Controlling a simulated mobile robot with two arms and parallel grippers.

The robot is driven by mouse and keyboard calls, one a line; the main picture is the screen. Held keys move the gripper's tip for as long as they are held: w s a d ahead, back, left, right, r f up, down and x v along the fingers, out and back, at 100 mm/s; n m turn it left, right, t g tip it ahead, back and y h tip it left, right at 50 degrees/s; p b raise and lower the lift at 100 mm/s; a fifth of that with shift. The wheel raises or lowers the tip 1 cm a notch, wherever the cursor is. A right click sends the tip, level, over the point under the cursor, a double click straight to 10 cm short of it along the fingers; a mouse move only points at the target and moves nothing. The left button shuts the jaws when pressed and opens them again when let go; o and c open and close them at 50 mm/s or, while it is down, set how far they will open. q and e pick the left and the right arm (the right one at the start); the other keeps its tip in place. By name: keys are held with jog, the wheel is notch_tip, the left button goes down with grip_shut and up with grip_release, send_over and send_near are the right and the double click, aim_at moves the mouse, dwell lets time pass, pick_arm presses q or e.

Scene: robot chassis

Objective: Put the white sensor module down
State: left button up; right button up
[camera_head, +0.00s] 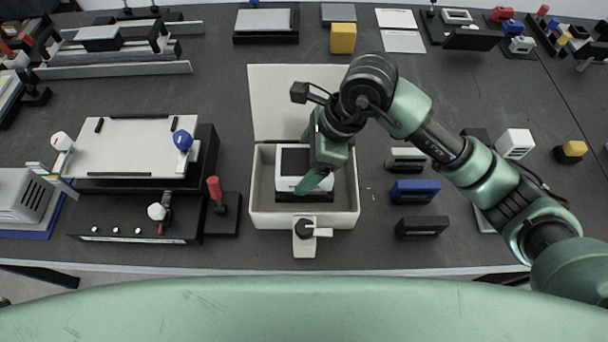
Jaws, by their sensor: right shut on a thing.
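The white sensor module (294,184), with a dark square on top, is inside the open cream box (258,200). My right gripper (312,183) reaches down into the box at the module's right side and is shut on it. The gripper body hides the module's right part. Whether the module touches the box floor cannot be told. The box lid (285,95) stands open behind, and a latch (304,235) shows at the front. My left gripper is not in view.
Left of the box are a black device with a red-knobbed lever (214,188) and a white plate (130,140) with a blue knob. Right of it lie grey, blue (415,190) and black blocks. A white cube (515,143) and a yellow block (343,38) stand farther off.

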jog(key=shift+f, duration=0.95)
notch_tip(320, 180, down, 4)
jog(key=shift+f+p, duration=0.2)
jog(key=shift+p, duration=0.1)
pick_arm(q)
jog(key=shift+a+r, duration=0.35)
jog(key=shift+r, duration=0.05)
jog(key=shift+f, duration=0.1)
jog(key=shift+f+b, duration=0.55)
jog(key=shift+b, duration=0.1)
pick_arm(e)
jog(key=shift+f, duration=0.55)
jog(key=o, duration=1.7)
jog(key=shift+r, duration=0.1)
jog(key=shift+c, duration=0.2)
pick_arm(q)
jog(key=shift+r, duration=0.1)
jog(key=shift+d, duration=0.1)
